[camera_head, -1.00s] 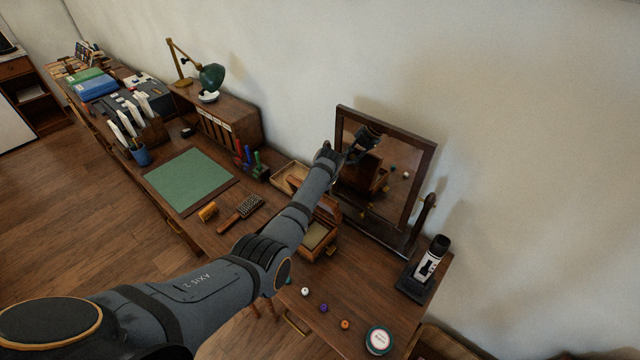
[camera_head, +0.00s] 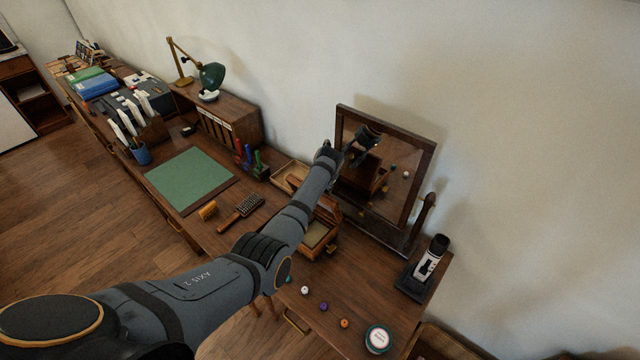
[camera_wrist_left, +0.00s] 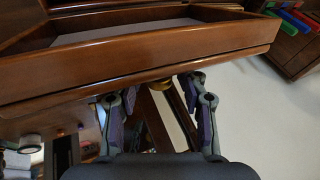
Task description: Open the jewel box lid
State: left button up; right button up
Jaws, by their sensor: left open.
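The wooden jewel box (camera_head: 326,238) stands on the desk in front of the mirror. My left arm covers much of it in the head view, and how far its lid is raised cannot be told. In the left wrist view a brown wooden panel with a raised rim (camera_wrist_left: 150,66) and a pale inside crosses the top.
A framed mirror (camera_head: 428,165) stands close behind the box and reflects the arm. A microscope (camera_head: 430,262), small beads and a round tin (camera_head: 378,340) are at the right. A brush (camera_head: 240,211) and a green mat (camera_head: 190,178) lie at the left.

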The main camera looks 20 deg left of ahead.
pick_arm(q)
jog(key=v, duration=1.2)
jog(key=shift+s, duration=0.1)
